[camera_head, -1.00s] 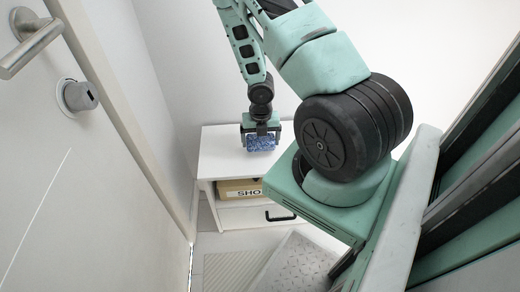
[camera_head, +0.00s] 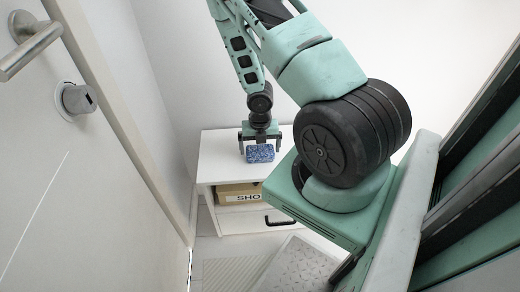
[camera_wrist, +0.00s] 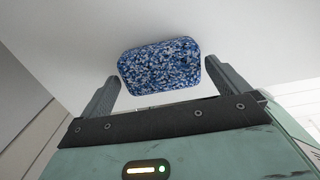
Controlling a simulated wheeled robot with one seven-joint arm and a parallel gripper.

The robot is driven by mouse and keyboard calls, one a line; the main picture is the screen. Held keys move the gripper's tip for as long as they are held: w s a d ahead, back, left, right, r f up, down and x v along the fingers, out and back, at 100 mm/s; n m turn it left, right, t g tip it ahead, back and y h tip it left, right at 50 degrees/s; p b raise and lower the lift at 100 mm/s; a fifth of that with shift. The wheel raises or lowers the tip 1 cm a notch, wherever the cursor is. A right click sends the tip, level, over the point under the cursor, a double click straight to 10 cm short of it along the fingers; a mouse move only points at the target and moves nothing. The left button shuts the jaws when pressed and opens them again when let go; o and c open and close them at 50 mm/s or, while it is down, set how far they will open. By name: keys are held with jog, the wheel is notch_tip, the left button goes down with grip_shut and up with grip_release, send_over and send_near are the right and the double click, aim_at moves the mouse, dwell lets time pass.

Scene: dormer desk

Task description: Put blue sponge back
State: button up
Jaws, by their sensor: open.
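The blue speckled sponge (camera_head: 260,153) lies on the white top of a small cabinet (camera_head: 220,160). In the wrist view the sponge (camera_wrist: 160,66) sits just beyond and between my two fingertips. My gripper (camera_head: 260,146) is over the cabinet top, right behind the sponge in the head view. In the wrist view my gripper (camera_wrist: 172,85) is open, with a gap between each finger and the sponge.
A cardboard box (camera_head: 240,193) marked "SHO" sits in the cabinet's open shelf, above a drawer with a black handle (camera_head: 280,221). A white door (camera_head: 45,170) with a metal lever stands at the left. Bare cabinet top lies left of the sponge.

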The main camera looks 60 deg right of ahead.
aim_at(260, 149)
notch_tip(260, 149, up, 10)
jog(key=p, duration=0.4)
jog(key=w+a+r+m+t+h, duration=0.1)
jog(key=w+a+r+m, duration=0.25)
jog(key=a+r, duration=0.4)
jog(key=w+a+r+m, duration=0.3)
jog(key=a+r+m, duration=0.25)
jog(key=a, duration=0.35)
jog(key=s+a+r+m, duration=0.4)
jog(key=s+a+r, duration=0.2)
jog(key=s+a, duration=0.3)
jog(key=s+a+r+m+g+y, duration=0.1)
jog(key=s+a+r+m, duration=0.4)
jog(key=a, duration=0.6)
jog(key=s+r, duration=0.2)
jog(key=s, duration=0.1)
jog(key=shift+s+a+y, duration=0.25)
jog(key=shift+s+y, duration=0.05)
jog(key=shift+s, duration=0.1)
